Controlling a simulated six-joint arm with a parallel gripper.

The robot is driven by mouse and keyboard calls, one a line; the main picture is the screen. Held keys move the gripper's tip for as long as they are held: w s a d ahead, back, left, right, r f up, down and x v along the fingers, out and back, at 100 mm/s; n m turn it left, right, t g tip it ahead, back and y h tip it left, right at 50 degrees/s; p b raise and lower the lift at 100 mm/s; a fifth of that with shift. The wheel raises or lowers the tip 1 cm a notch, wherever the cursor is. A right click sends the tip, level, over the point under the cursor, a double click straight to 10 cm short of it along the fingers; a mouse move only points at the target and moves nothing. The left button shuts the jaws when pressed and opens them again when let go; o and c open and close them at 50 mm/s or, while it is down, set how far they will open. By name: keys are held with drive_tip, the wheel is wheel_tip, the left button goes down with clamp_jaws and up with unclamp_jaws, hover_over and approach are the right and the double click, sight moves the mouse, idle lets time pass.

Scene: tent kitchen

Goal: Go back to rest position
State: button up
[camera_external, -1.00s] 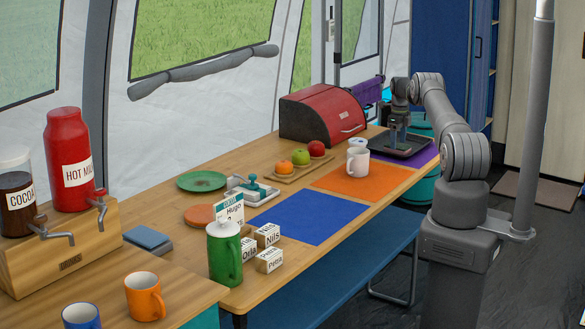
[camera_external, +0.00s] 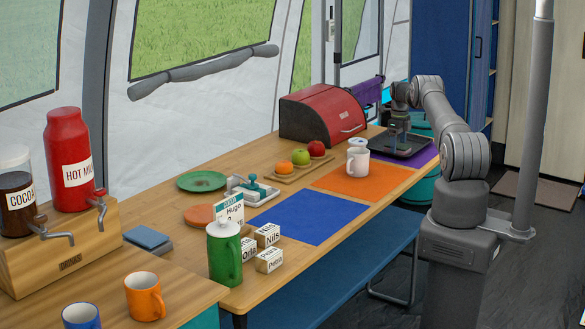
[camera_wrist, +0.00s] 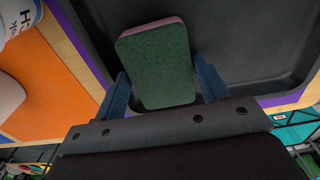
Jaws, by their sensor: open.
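My gripper (camera_external: 397,142) is at the far end of the table, low over a dark tray (camera_external: 418,148) on the purple mat (camera_external: 428,158). In the wrist view its two blue-grey fingers (camera_wrist: 163,80) stand apart on either side of a sponge (camera_wrist: 157,62). The sponge has a dark green face and a pinkish edge, and overlaps the dark tray (camera_wrist: 240,40). I cannot tell whether a finger touches it. The sponge is not clear in the external view.
A red bread box (camera_external: 318,115) stands behind. Fruit (camera_external: 301,157) lies on a board. The blue mat (camera_external: 310,219) is bare. A green jug (camera_external: 224,252) stands farther along the table.

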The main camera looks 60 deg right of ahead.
wheel_tip(320, 180, up, 12)
wheel_tip(320, 180, down, 12)
drive_tip(key=shift+w+d+f, duration=0.1)
drive_tip(key=shift+f, duration=0.1)
wheel_tip(320, 180, up, 4)
drive_tip(key=shift+r, duration=0.1)
drive_tip(key=s+d+r, duration=0.2)
drive_tip(key=s+r, duration=0.5)
drive_tip(key=s, duration=0.4)
drive_tip(key=w+a+n, duration=0.5)
drive_tip(key=w+a, duration=1.7)
drive_tip(key=w+a+n, duration=0.1)
drive_tip(key=w+a, duration=0.3)
drive_tip(key=a, duration=0.6)
drive_tip(key=w+a+n, duration=0.2)
drive_tip(key=w+a, duration=0.2)
drive_tip(key=a, duration=0.6)
drive_tip(key=w+a+n, duration=0.1)
drive_tip(key=w+a, duration=0.3)
drive_tip(key=a, duration=0.6)
drive_tip(key=shift+w+f, duration=0.3)
drive_tip(key=shift+f, duration=0.1)
drive_tip(key=shift+a, duration=0.1)
